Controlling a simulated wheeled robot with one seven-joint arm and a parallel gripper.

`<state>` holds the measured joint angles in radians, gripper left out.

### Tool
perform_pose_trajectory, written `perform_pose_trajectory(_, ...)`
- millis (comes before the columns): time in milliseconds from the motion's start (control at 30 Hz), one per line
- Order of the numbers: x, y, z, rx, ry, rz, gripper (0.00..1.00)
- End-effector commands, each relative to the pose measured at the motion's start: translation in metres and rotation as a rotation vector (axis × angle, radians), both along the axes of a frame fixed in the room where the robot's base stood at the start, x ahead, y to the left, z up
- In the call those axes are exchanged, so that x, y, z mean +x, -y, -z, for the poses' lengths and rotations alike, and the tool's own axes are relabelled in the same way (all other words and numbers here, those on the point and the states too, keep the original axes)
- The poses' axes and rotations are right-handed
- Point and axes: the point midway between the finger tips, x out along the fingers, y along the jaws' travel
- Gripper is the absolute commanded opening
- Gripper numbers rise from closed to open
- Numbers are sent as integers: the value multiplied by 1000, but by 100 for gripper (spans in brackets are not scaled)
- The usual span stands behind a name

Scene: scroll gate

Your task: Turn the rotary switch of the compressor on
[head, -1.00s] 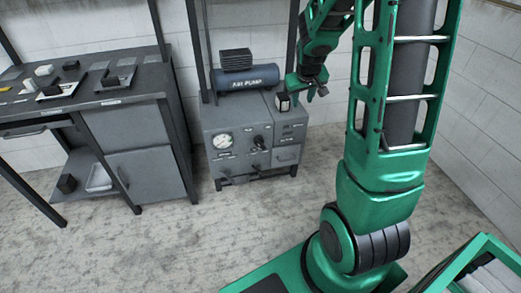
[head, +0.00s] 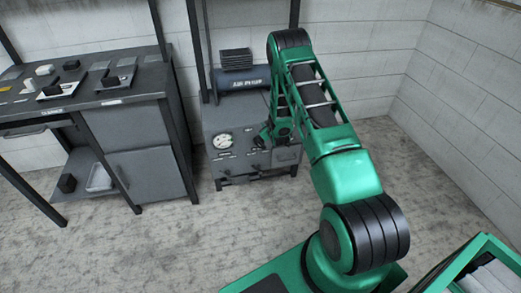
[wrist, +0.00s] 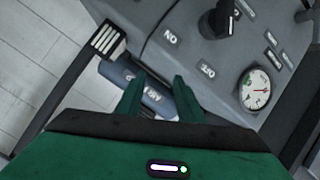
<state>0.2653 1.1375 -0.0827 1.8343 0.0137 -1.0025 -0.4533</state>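The grey compressor (head: 232,165) stands against the back wall with a round white gauge (head: 222,141) on its front. My gripper (head: 263,138) is at the right part of that front in the head view, covering the area beside the gauge. In the wrist view my gripper (wrist: 157,92) has two green fingers apart with nothing held between them. The black rotary switch (wrist: 222,18) shows near the top of the wrist view, beyond and to the right of the fingertips, apart from them. The gauge (wrist: 257,90) is at the right there. The switch is hidden in the head view.
The blue air pump cylinder (head: 243,79) lies on top of the compressor; it also shows behind the fingers in the wrist view (wrist: 118,72). A dark workbench (head: 135,88) with small blocks stands left. Dark rack posts (head: 203,45) rise behind. The floor in front is clear.

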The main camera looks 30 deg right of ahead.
Motion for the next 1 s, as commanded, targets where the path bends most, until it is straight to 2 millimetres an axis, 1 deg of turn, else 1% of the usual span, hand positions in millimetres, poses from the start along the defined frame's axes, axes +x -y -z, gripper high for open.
perform_pose_trajectory(33, -2, -4, 23, -10, 22, -12, 34)
perform_pose_trajectory(200, -10, -18, 76, -58, 124, -48, 34)
perform_pose_trajectory(267, -16, -23, 95, -77, 159, -57, 34)
perform_pose_trajectory(400, -38, -35, 133, -116, 241, -70, 34)
perform_pose_trajectory(500, -54, -43, 153, -139, 292, -73, 34)
perform_pose_trajectory(600, -69, -49, 167, -157, 331, -72, 34)
perform_pose_trajectory(700, -78, -52, 175, -169, 356, -72, 34)
perform_pose_trajectory(767, -81, -54, 178, -173, 365, -71, 34)
perform_pose_trajectory(867, -80, -53, 179, -177, 372, -71, 34)
perform_pose_trajectory(1000, -65, -49, 179, -178, 375, -70, 34)
